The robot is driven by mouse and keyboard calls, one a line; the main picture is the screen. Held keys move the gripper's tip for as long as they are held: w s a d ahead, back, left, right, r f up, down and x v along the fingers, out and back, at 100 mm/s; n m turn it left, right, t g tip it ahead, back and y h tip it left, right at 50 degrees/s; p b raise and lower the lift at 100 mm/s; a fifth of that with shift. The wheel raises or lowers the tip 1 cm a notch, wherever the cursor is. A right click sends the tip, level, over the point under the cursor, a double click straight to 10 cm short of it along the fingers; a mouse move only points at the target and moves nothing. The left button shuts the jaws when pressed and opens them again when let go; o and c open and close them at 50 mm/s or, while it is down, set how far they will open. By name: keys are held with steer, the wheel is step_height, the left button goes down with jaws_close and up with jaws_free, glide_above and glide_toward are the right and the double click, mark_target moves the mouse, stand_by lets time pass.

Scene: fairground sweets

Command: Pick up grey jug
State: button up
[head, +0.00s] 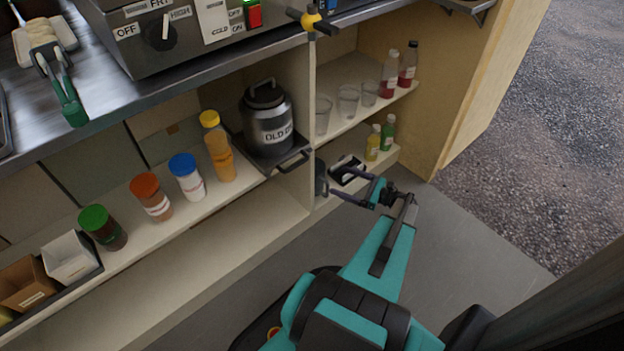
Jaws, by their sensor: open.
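A dark grey, rounded vessel that looks like the grey jug (320,177) stands on the low shelf at the middle of the head view, partly hidden by the cabinet's upright divider. My gripper (337,182) is open, reaching into this low compartment from the right. Its fingertips are close to the vessel's right side; whether they touch it I cannot tell. A dark item with a pale label (348,168) shows at the upper finger, and its shape is unclear.
Yellow (373,143) and green (388,133) bottles stand right of the gripper. Clear cups (347,103) and red bottles (389,73) are on the shelf above. A metal can marked "OLD OI…" (267,117) sits left of the divider (300,130). The floor (480,235) is clear.

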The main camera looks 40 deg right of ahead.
mark_target(317, 170)
steer(key=b+x, duration=0.1)
steer(key=x, duration=0.5)
steer(key=shift+w+b, duration=0.25)
steer(key=shift+b, duration=0.1)
steer(key=shift+w+a, duration=0.1)
steer(key=shift+a, duration=0.05)
steer(key=shift+b+x, duration=1)
steer(key=shift+x, duration=0.25)
steer(key=shift+b+x, duration=0.4)
steer(key=shift+x, duration=0.85)
steer(key=shift+a, duration=0.1)
steer(key=c, duration=0.8)
steer(key=shift+r, duration=0.25)
